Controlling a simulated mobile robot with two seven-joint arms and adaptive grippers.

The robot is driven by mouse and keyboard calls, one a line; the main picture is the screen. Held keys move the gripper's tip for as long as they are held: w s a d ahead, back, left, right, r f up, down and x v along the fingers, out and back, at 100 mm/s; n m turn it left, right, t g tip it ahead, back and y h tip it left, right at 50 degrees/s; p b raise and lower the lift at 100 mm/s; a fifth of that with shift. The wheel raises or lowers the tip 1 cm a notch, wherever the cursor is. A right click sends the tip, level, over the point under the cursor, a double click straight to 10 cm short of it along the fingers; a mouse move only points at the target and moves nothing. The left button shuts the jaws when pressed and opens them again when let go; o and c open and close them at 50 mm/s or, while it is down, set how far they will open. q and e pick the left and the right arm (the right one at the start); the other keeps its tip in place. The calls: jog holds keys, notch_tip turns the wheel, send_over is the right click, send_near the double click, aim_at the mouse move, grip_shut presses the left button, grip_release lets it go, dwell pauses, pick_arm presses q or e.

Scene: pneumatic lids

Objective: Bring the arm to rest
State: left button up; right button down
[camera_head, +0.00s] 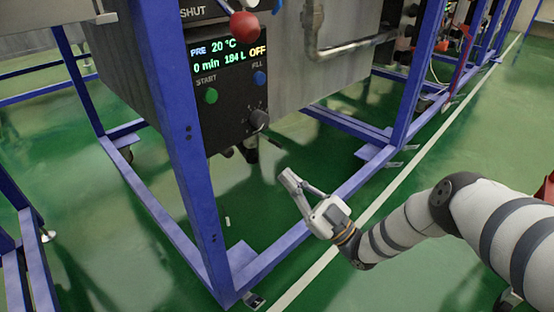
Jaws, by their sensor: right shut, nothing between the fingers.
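My right gripper (290,180) is at the picture's centre right, on my white and grey arm that comes in from the right. It is shut and empty. It is apart from the machine's control panel (232,92), below and to the right of the panel's dark knob (259,118). My left gripper is not in view.
The panel has a green button (211,96), a blue button (260,78) and a red ball handle (244,26). A blue frame post (187,150) and lower rail (275,250) stand close to my gripper. Green floor (440,140) at the right is open.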

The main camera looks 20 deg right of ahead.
jog(key=shift+s+d+f, duration=0.2)
jog(key=shift+s+f, duration=0.1)
jog(key=shift+s, duration=0.05)
